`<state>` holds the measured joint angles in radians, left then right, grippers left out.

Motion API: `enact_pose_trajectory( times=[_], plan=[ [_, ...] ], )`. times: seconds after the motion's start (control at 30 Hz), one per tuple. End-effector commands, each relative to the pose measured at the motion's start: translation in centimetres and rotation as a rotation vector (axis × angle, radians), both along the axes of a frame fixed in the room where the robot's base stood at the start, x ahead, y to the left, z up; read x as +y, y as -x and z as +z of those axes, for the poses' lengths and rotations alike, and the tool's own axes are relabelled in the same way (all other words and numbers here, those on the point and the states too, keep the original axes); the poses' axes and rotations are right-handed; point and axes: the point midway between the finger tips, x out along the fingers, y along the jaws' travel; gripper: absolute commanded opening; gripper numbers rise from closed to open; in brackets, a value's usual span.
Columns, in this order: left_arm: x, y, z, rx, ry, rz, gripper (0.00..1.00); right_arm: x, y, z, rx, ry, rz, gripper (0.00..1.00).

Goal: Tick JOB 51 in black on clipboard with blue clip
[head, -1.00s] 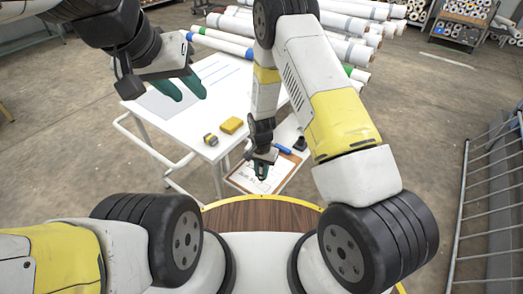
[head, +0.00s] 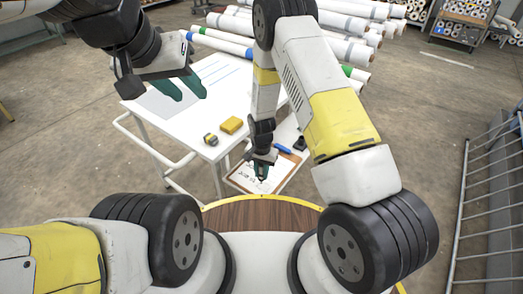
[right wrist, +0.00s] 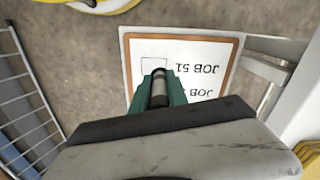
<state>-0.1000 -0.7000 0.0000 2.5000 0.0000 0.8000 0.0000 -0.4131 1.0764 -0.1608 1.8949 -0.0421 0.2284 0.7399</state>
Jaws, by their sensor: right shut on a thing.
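The clipboard (head: 238,181) lies on a low surface beside the white table, with a white sheet and a brown border. A blue piece (head: 283,149), seemingly its clip, is at the far end. In the right wrist view, the sheet's JOB 51 line (right wrist: 202,68) reads upside down, with an empty-looking box (right wrist: 153,64) beside it. My right gripper (head: 261,171) is over the sheet, shut on a dark and grey marker (right wrist: 159,88). The marker is by the box's lower edge; its tip is hidden, so contact is unclear. My left gripper (head: 182,86) is open and empty above the table.
The white table (head: 175,115) carries a yellow block (head: 231,125) and a small yellow-and-dark item (head: 210,139). A small black object (head: 299,144) is right of the blue piece. Long rolls (head: 345,45) lie behind. A metal railing (head: 490,190) stands at the right.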

Motion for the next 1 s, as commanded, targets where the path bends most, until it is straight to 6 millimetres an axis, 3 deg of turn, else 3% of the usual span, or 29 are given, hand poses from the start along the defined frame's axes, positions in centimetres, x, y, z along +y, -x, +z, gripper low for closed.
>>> enact_pose_trajectory(
  times=[1.0],
  plan=[
    [0.0,0.0,0.0,0.0,0.0,0.0,0.36,-0.1,0.66,-0.74,0.001,0.001,0.0,0.0]
  ],
)
